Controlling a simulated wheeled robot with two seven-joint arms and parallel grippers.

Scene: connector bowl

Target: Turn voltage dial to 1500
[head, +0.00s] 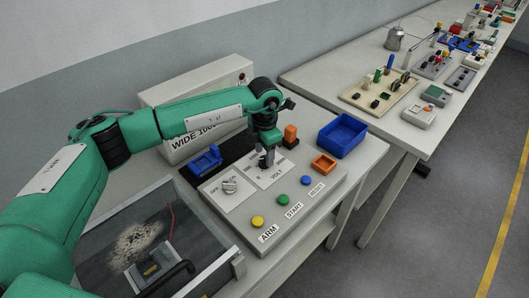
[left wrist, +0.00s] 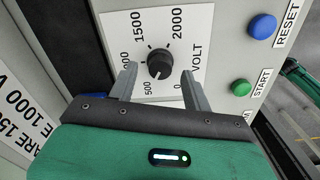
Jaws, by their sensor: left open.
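The voltage dial (left wrist: 160,63) is a round black knob on a white plate marked VOLT, with 0, 500, 1500 and 2000 legible and the 1000 mark partly hidden by a finger. Its pointer seems to face the 500 side, but I cannot tell exactly. My left gripper (left wrist: 158,70) is open, with one finger on each side of the knob and gaps visible between. In the head view the left gripper (head: 266,160) points down over the VOLT plate (head: 272,176) and hides most of the knob. My right gripper is not in view.
The panel carries a yellow ARM button (head: 257,222), green START button (head: 282,200), blue RESET button (head: 305,180) and an ON/OFF switch (head: 229,186). A cluttered table (head: 340,75) is behind.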

